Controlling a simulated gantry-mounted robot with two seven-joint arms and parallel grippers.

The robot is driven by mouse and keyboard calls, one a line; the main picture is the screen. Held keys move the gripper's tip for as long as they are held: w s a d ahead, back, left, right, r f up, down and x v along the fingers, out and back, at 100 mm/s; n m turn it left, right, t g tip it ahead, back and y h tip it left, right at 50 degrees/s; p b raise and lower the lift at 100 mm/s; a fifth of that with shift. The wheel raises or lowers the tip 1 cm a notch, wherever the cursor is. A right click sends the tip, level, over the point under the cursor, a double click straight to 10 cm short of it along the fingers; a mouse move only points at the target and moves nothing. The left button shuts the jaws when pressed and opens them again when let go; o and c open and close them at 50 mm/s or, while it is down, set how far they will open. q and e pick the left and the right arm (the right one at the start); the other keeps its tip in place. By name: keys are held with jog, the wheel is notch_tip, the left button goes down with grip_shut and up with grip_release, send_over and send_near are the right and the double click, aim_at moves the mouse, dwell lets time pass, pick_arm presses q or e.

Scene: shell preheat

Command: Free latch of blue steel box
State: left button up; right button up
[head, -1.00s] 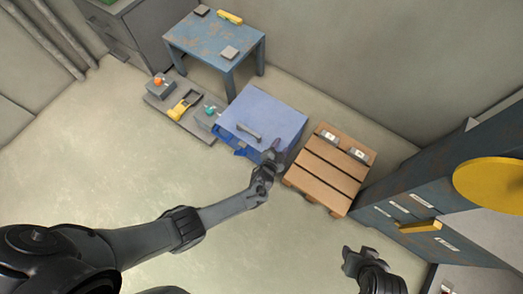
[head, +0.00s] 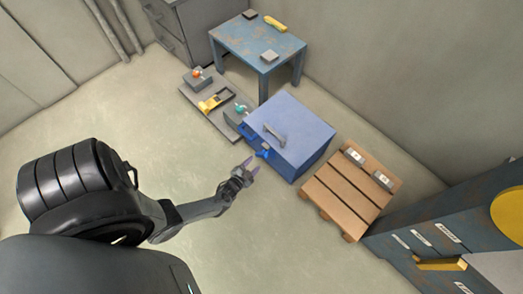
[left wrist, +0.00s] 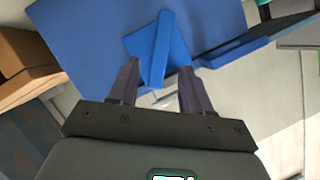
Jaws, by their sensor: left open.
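The blue steel box (head: 305,132) stands on the floor with a grey bar handle (head: 273,134) on its lid. A bright blue latch (head: 262,154) sits on its front face, near the top edge. The latch shows close up in the left wrist view as a blue plate with a raised lever (left wrist: 159,50). My left gripper (head: 250,167) is open and empty just in front of the box. In the left wrist view its fingertips (left wrist: 160,72) lie to either side of the latch's lower part; I cannot tell whether they touch it. My right gripper is out of view.
A wooden pallet (head: 345,188) with two small grey devices stands right of the box. A grey board (head: 203,117) with several fixtures lies left of it. A worn blue table (head: 255,45) stands behind, and blue cabinets (head: 430,245) at right. The floor in front is clear.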

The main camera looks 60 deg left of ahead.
aim_at(260, 157)
pick_arm(q)
jog(key=b+x, duration=0.3)
jog(key=x, duration=0.3)
jog(key=shift+w+a+f+b, duration=0.25)
jog(key=shift+w+b, duration=0.05)
jog(key=shift+w, duration=0.25)
jog(key=shift+w+a, duration=0.15)
jog(key=shift+w, duration=0.1)
grip_shut()
